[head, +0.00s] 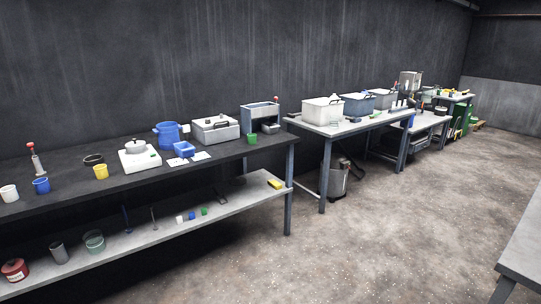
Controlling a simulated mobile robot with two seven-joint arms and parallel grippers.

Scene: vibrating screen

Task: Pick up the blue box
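A small open blue box (184,150) sits on the dark top of the near workbench (70,203), near its front edge. It stands in front of a grey lidded case (214,130) and beside white cards (201,156). A larger blue-grey bin (358,104) stands on the farther table, between two pale bins. I cannot tell from the view which of these the task names. Neither of my grippers is in view.
A blue bucket (168,135) and a white scale (139,160) stand left of the small box. A green cup (251,138) is to its right. A lower shelf (150,242) holds small cups. The floor (380,230) in front is clear; another table (525,245) edges in at right.

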